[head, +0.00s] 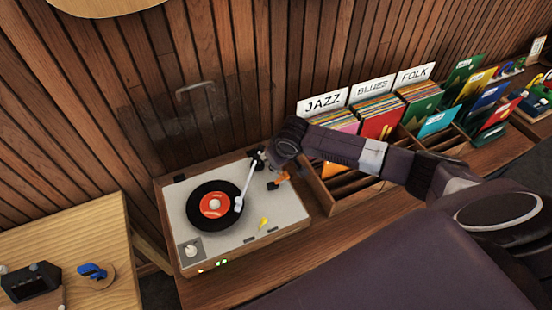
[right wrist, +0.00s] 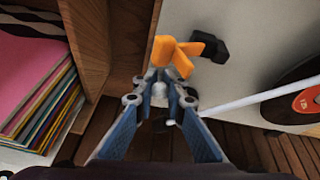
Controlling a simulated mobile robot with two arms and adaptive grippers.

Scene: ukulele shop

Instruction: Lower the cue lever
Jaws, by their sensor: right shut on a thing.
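The record player (head: 292,212) has a pale top in a wooden case. A black record with an orange label (head: 214,205) lies on its platter. The white tonearm (head: 247,182) reaches over the record's right part; whether its tip touches cannot be told. The orange cue lever (head: 282,178) is at the deck's upper right, beside a small black part. My right gripper (head: 279,170) is there, partly hidden by its own arm. In the right wrist view its fingertips (right wrist: 168,80) are closed together on the orange lever (right wrist: 172,54). My left gripper is out of view.
A wooden record rack (head: 322,195) with JAZZ, BLUES and FOLK dividers stands close on the right. A clear raised lid with a handle (head: 195,88) is behind the deck. A yellow piece (head: 263,222) is at the deck's front. A pale table (head: 85,225) stands left.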

